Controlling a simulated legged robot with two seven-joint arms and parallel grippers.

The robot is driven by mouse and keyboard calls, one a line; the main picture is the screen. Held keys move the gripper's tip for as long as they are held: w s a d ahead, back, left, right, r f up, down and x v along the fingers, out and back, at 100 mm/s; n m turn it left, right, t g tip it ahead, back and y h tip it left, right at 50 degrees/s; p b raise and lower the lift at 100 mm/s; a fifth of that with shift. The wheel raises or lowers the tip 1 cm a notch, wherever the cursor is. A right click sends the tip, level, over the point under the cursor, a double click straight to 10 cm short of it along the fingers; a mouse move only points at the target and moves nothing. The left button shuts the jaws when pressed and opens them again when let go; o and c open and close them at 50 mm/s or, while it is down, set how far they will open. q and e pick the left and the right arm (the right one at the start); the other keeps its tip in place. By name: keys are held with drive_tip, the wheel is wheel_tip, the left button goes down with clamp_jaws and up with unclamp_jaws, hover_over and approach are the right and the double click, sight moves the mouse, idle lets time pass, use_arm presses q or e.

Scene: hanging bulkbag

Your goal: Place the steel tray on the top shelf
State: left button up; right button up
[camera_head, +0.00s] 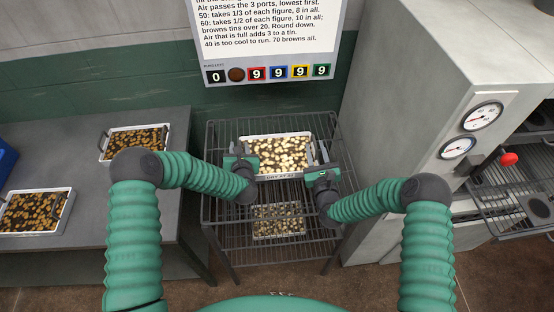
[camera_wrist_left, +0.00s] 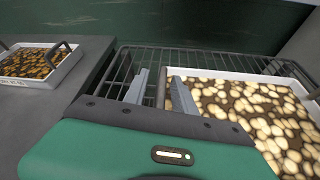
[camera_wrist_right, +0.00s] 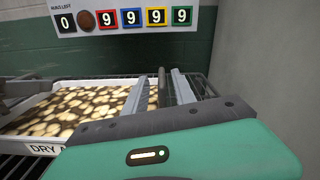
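The pale steel tray (camera_head: 268,176), full of light slices on a dark bed, appears to rest on the top wire shelf (camera_head: 228,130) of the rack. A label is on its front wall; the right wrist view shows the tray too (camera_wrist_right: 85,101). My left gripper (camera_head: 238,166) is at the tray's left end. Its fingers (camera_wrist_left: 160,88) stand apart, with a dark bar, apparently the handle, between them. My right gripper (camera_head: 318,168) is at the right end, its fingers (camera_wrist_right: 163,88) likewise apart around a dark bar. I cannot see clear contact with either handle.
A smaller tray (camera_head: 279,234) sits on a lower shelf. Two trays of browned pieces (camera_head: 134,156) (camera_head: 34,232) are on the grey table (camera_head: 95,190) at left. A grey machine with gauges (camera_head: 482,117) stands close at right. A sign (camera_head: 270,40) hangs behind.

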use_arm(q)
drive_tip(key=shift+s+d+r, duration=0.15)
drive_tip(key=shift+s+d, duration=0.1)
drive_tip(key=shift+s, duration=0.15)
use_arm(e)
drive_tip(key=shift+d, duration=0.2)
drive_tip(key=shift+s, duration=0.1)
drive_tip(key=s, duration=0.3)
drive_tip(key=s+d, duration=0.1)
drive_tip(key=s, duration=0.3)
drive_tip(key=s+d, duration=0.1)
drive_tip(key=s, duration=0.3)
drive_tip(key=shift+s, duration=0.3)
use_arm(q)
drive_tip(key=v, duration=1)
drive_tip(key=shift+s, duration=0.4)
drive_tip(key=shift+r, duration=0.1)
use_arm(e)
drive_tip(key=shift+a, duration=0.1)
